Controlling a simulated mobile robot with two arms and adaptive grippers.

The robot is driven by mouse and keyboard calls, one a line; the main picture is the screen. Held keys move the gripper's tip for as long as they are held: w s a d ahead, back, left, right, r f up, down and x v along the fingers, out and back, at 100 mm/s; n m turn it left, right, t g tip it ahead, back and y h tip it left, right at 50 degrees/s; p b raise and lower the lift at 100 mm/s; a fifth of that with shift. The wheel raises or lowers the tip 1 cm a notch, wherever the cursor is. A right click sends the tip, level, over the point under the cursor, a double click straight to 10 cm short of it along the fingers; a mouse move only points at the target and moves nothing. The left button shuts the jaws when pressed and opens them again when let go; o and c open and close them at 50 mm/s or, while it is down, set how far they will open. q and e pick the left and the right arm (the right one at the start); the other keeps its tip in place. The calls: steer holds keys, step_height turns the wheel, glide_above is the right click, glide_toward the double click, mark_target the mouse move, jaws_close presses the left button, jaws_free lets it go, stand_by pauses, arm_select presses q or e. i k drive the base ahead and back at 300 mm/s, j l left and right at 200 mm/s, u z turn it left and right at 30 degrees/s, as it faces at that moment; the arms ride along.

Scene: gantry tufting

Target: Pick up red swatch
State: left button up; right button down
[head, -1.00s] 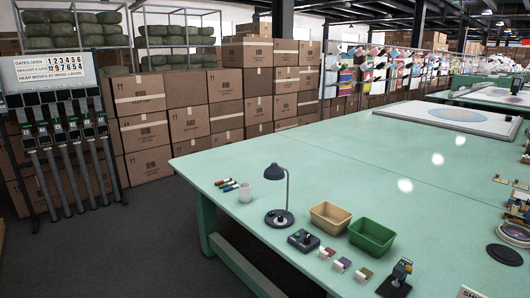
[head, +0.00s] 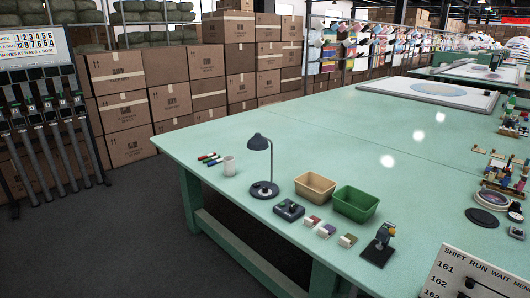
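A small block-like piece with a reddish face (head: 310,221), likely the red swatch, lies on the green table (head: 320,140) in front of the tan bin. It is the leftmost of three similar small pieces in a slanting row. A purple-faced one (head: 327,230) and a green-faced one (head: 347,240) lie to its right. The pieces are small and fine detail cannot be told. Neither of my grippers is in view.
A dark control box (head: 288,209), a desk lamp (head: 263,188), a tan bin (head: 314,188) and a green bin (head: 355,203) stand close by. A dark stand (head: 380,246) is to the right. A sign board (head: 470,275) fills the lower right corner. Dark floor is clear at the left.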

mark_target(311, 222)
steer(key=i+j+z, duration=0.1)
steer(key=z, duration=0.7)
steer(key=i+j+z, duration=0.35)
steer(key=j, duration=0.25)
steer(key=i+j+z, duration=0.2)
steer(key=j, duration=0.15)
steer(key=i+j+z, duration=0.15)
steer(key=j, duration=0.25)
steer(key=i+j+z, duration=0.2)
steer(key=j, duration=0.15)
steer(key=k, duration=0.1)
